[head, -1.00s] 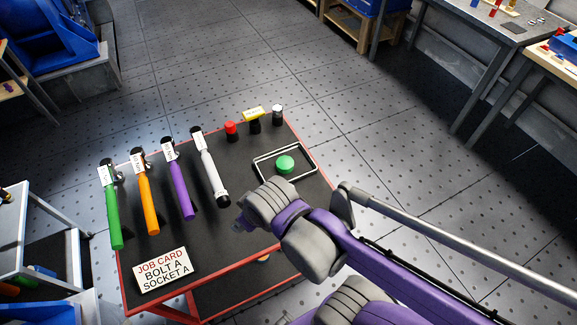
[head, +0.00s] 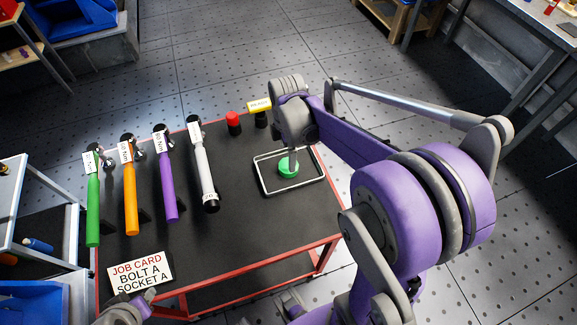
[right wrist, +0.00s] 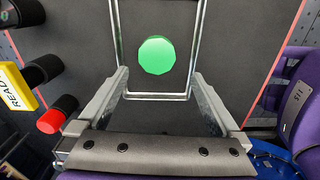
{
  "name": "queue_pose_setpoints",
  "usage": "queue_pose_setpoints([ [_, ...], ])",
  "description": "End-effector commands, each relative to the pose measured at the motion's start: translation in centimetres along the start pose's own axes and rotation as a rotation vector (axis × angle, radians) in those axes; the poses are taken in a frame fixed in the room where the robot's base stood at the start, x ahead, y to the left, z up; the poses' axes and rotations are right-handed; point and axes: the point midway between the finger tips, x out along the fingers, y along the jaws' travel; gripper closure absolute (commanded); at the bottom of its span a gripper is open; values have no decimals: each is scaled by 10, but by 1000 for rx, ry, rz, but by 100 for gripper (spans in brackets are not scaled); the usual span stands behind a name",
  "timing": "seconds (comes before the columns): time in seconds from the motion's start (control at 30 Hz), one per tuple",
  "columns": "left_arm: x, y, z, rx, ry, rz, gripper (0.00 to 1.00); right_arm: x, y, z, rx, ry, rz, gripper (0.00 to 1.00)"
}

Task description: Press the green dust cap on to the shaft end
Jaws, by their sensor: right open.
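The green dust cap (head: 288,167) sits in a shallow metal-rimmed tray (head: 262,180) on the cart top. It also shows in the right wrist view (right wrist: 157,55) as a green disc inside the tray rim. I cannot identify the shaft end.
Green, orange, purple and grey-white handled tools (head: 131,200) stand in a row on the cart's left. A job card (head: 140,272) lies at the front left. A red-capped item (head: 233,122) and a yellow-labelled one (head: 260,108) are behind the tray.

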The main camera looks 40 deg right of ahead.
Motion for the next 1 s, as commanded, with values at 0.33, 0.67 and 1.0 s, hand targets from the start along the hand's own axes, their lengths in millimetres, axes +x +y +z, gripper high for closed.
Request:
queue_pose_setpoints([
  [0.33, 1, 0, 1, 0, -1, 0, 56, 37, 5, 4, 2, 0, 1, 0],
  [0.67, 3, 0, 3, 0, -2, 0, 56, 63, 6, 4, 1, 0, 2, 0],
  [1.0, 3, 0, 3, 0, -2, 0, 56, 62, 5, 4, 1, 0, 2, 36],
])
